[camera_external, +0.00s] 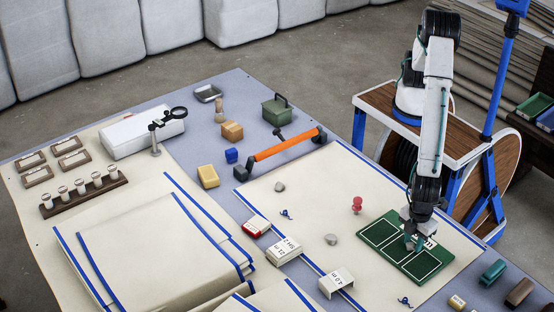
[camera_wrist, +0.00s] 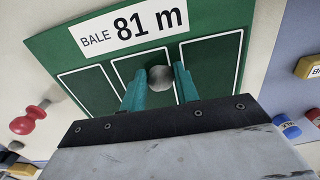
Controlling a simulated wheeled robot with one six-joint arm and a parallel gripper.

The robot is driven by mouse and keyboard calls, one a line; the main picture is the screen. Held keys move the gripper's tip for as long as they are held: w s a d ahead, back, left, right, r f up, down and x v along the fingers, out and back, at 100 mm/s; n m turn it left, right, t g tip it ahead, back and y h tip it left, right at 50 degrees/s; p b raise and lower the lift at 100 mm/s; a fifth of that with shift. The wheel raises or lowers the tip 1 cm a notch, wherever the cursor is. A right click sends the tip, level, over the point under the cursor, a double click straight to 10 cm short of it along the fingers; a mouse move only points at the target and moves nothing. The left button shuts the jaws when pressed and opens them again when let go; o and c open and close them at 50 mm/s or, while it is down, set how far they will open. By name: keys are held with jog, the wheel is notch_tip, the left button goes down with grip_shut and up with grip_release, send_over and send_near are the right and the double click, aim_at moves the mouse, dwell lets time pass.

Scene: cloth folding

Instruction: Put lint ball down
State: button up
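My gripper (camera_wrist: 160,85) has two teal fingers, one on each side of a round grey lint ball (camera_wrist: 160,77), and both appear to touch it. In the external view my gripper (camera_external: 413,243) points down, low over a green board (camera_external: 421,266). The board (camera_wrist: 210,22) has white-outlined boxes and a label reading "BALE 81 m". In the wrist view the ball appears over the middle box. Whether it touches the board I cannot tell. Two more grey lumps lie on the cream cloth, one near the centre (camera_external: 331,239) and one farther back (camera_external: 280,187).
Blue thread bits (camera_external: 404,301) lie on the cloth. White labelled blocks (camera_external: 337,282) stand at its left edge, and an orange-handled bar (camera_external: 285,145) lies behind. Small coloured blocks (camera_external: 492,271) sit right of the board.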

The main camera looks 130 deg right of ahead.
aim_at(408, 241)
notch_tip(408, 241, up, 12)
jog(key=shift+w, duration=0.15)
jog(key=shift+r, duration=0.1)
jog(key=s+d+r, duration=0.3)
jog(key=d+r, duration=0.6)
jog(key=d, duration=0.4)
jog(key=s+d+r, duration=0.3)
jog(key=d+r, duration=0.7)
jog(key=d, duration=0.2)
jog(key=s+d, duration=0.7)
jog(key=s, duration=0.2)
jog(key=s+d+r+t, duration=0.1)
jog(key=s+d, duration=0.6)
jog(key=s, duration=0.3)
jog(key=shift+d+r, duration=0.15)
jog(key=shift+r, duration=0.1)
